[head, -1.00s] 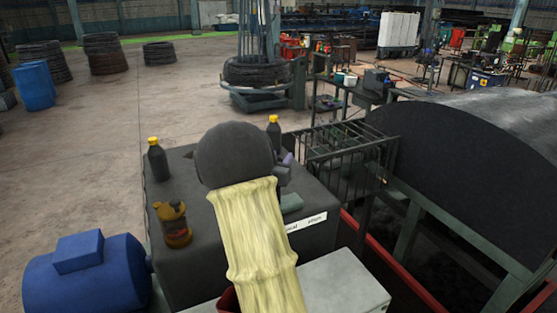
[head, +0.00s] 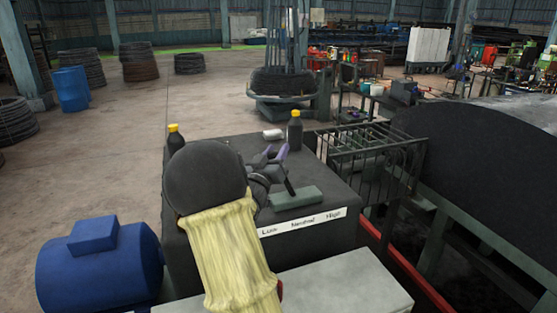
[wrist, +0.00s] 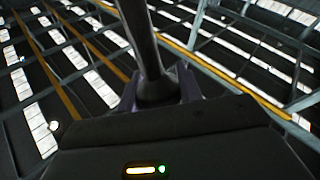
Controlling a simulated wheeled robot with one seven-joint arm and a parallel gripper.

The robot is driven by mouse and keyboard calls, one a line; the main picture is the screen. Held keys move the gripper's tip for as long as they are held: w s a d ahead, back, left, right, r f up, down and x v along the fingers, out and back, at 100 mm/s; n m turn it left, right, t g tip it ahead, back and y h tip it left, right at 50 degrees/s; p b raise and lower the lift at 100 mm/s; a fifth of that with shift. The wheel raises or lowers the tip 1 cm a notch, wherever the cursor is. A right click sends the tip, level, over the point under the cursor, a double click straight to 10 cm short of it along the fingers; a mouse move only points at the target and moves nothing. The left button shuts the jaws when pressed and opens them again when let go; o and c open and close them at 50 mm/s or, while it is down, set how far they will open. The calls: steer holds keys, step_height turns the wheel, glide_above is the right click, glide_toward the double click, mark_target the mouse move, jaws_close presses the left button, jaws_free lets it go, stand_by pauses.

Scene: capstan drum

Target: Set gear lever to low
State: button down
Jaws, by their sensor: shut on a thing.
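The dark gear lever (head: 289,182) rises from a green base plate (head: 296,198) on top of the dark grey gearbox housing. A white label (head: 303,222) below it reads Low, Neutral, High from left to right. The lever leans to the left at its top; its exact position against the label is hard to tell. My gripper (head: 274,157), with purplish fingers, is shut on the lever's upper part. In the wrist view the lever's shaft (wrist: 140,35) stands between the fingers. My arm's large dark round joint covers the housing's left part.
A blue motor (head: 98,265) is at left. A metal rack (head: 375,155) and large dark drum (head: 465,165) are at right.

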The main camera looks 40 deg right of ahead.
steer(key=shift+w+a+f+n+t+b, duration=0.3)
steer(key=shift+a+f+n+b, duration=0.1)
steer(key=shift+a+n+b, duration=0.15)
steer(key=shift+a, duration=0.1)
steer(key=c, duration=1.2)
jaws_free()
steer(key=shift+o, duration=1.4)
steer(key=shift+a, duration=0.15)
steer(key=shift+s, duration=0.1)
steer(key=b+v, duration=0.6)
steer(key=v, duration=1.1)
steer(key=shift+f, duration=0.25)
